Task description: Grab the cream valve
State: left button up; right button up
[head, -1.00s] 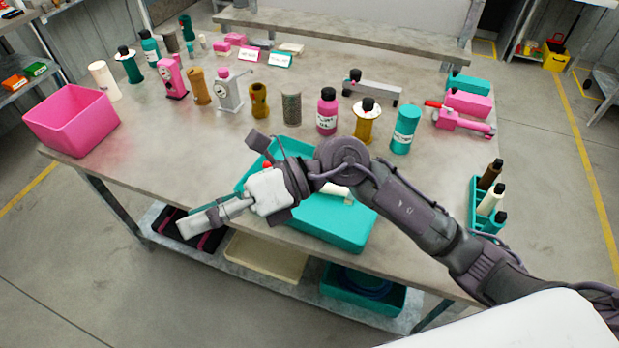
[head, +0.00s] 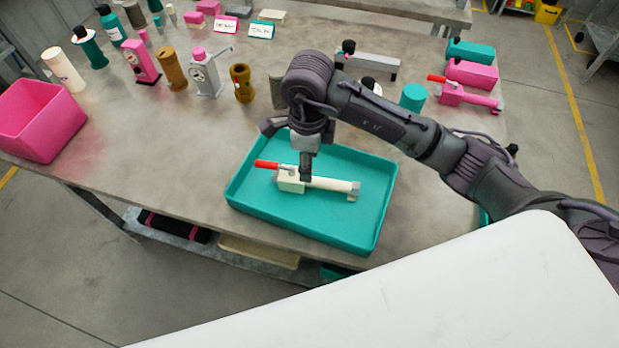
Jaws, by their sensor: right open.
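The cream valve (head: 332,184) lies in the teal tray (head: 372,222) near the table's front edge. It has a cream block at its left end, a long cream body and a red handle (head: 267,164) pointing left. My right gripper (head: 305,174) points straight down over the valve's left part, close to the block. It is open; one finger shows in front of the valve, and the other is hard to make out. I cannot tell whether the fingers touch the valve. My left gripper is not in view.
A pink bin (head: 38,120) stands at the table's left end. Several bottles and pumps stand along the back, with a yellow-brown cylinder (head: 242,84) nearest the tray. A pink valve (head: 468,95) lies at the right. The table left of the tray is clear.

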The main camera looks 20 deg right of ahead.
aim_at(316, 183)
notch_tip(316, 183, down, 2)
jog(key=shift+w+f, duration=0.15)
jog(key=shift+f, duration=0.2)
jog(key=f+p, duration=0.1)
jog(key=f, duration=0.3)
jog(key=shift+d+f+p, duration=0.15)
jog(key=shift+d+p, duration=0.05)
jog(key=shift+p, duration=0.15)
jog(key=shift+f, duration=0.3)
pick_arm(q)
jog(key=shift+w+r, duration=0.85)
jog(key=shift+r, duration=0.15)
pick_arm(e)
jog(key=shift+f, duration=0.1)
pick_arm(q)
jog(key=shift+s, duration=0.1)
pick_arm(e)
grip_shut()
